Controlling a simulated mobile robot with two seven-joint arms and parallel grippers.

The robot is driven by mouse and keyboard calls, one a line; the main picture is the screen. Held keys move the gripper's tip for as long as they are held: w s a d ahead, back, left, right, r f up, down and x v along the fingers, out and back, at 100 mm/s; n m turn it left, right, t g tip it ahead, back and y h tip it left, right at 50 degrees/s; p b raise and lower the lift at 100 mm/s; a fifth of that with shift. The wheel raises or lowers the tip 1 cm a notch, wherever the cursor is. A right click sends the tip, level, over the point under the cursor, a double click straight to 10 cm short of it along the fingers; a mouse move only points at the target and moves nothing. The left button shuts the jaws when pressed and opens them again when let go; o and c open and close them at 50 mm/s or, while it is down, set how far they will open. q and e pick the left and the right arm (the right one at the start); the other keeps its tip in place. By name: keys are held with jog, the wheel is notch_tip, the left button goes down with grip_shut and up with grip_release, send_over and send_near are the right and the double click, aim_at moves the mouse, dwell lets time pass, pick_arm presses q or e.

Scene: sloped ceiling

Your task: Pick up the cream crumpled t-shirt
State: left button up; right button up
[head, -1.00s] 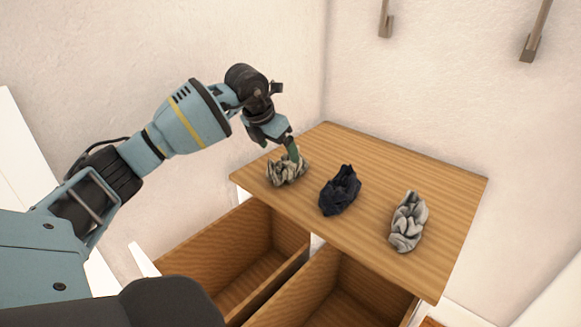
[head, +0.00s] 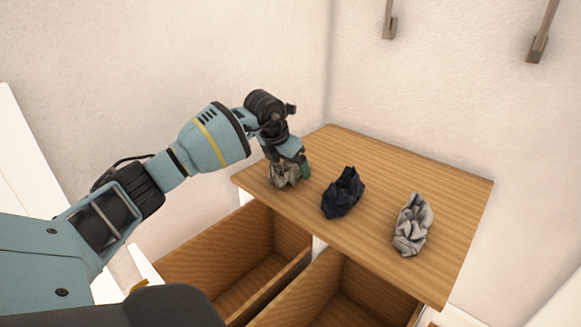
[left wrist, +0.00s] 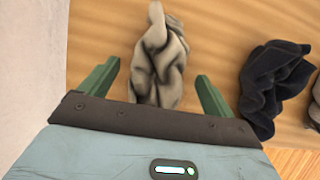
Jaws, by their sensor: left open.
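The cream crumpled t-shirt (head: 284,176) lies at the left end of the wooden top, partly hidden by my gripper in the head view. In the left wrist view the t-shirt (left wrist: 160,65) stands between two green fingers. My left gripper (head: 291,168) is open and lowered over it. In the left wrist view the fingers of the left gripper (left wrist: 157,85) are spread on either side of the cloth, with gaps showing. My right gripper is not in view.
A dark navy crumpled cloth (head: 343,193) lies just right of the t-shirt. A grey-white crumpled cloth (head: 412,225) lies farther right. The wooden top (head: 400,180) is clear behind them. Open wooden drawers (head: 235,265) stick out below the front edge.

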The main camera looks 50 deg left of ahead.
pick_arm(q)
jog(key=shift+w+f, duration=0.15)
jog(key=shift+f, duration=0.2)
jog(key=c, duration=1.1)
notch_tip(320, 180, up, 10)
jog(key=shift+r+p, duration=0.1)
jog(key=shift+p, duration=0.8)
jog(key=shift+c, duration=0.2)
